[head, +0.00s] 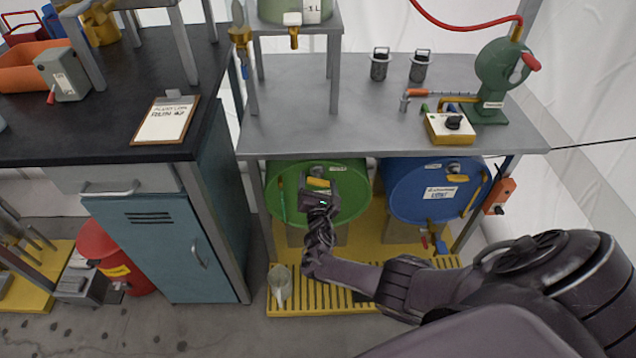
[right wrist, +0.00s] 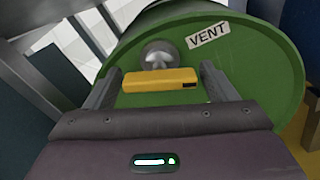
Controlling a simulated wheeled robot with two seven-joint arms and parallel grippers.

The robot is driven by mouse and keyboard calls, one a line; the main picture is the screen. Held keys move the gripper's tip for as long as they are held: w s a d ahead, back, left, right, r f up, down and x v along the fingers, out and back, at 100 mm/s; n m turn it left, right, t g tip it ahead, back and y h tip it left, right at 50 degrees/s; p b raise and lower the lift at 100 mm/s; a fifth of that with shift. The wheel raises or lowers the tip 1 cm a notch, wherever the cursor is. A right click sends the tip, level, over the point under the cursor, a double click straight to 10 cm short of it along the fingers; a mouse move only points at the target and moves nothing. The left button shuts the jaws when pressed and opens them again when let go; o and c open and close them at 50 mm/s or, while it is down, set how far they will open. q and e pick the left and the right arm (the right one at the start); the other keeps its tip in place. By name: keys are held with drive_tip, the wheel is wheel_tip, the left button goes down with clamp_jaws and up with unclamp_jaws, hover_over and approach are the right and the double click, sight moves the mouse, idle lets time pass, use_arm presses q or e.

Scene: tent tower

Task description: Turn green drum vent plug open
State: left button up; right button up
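The green drum (head: 283,190) lies on its side under the grey bench, its round end facing me. In the right wrist view, its green end (right wrist: 255,70) has a white VENT label (right wrist: 208,36) and a silver round fitting (right wrist: 158,55). The yellow vent plug handle (right wrist: 160,80) lies crosswise below the fitting; it also shows in the head view (head: 318,183). My right gripper (right wrist: 156,90) is open at the drum, with a finger beside each end of the handle. I cannot tell whether the fingers touch it. My left gripper is out of view.
A blue drum (head: 415,200) lies to the right of the green one. Both are above a yellow slatted pallet (head: 300,303), with a clear container (head: 280,285) at its front left. The grey bench top (head: 330,120) overhangs the drums. A teal cabinet (head: 165,245) stands left.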

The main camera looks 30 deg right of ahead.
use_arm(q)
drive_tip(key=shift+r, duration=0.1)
use_arm(e)
drive_tip(key=shift+o, duration=0.3)
drive_tip(key=shift+s, duration=0.1)
drive_tip(key=shift+s+a+r+p, duration=0.1)
drive_tip(key=shift+s+a+p, duration=0.15)
drive_tip(key=shift+s+p, duration=0.05)
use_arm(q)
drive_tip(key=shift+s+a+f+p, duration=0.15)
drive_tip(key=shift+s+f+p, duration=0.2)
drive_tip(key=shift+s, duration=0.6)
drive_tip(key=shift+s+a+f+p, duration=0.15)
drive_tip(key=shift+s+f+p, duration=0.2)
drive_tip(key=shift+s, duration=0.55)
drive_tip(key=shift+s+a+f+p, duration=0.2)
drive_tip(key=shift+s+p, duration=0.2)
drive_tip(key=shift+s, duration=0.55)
use_arm(e)
drive_tip(key=v, duration=0.7)
drive_tip(key=shift+w, duration=0.1)
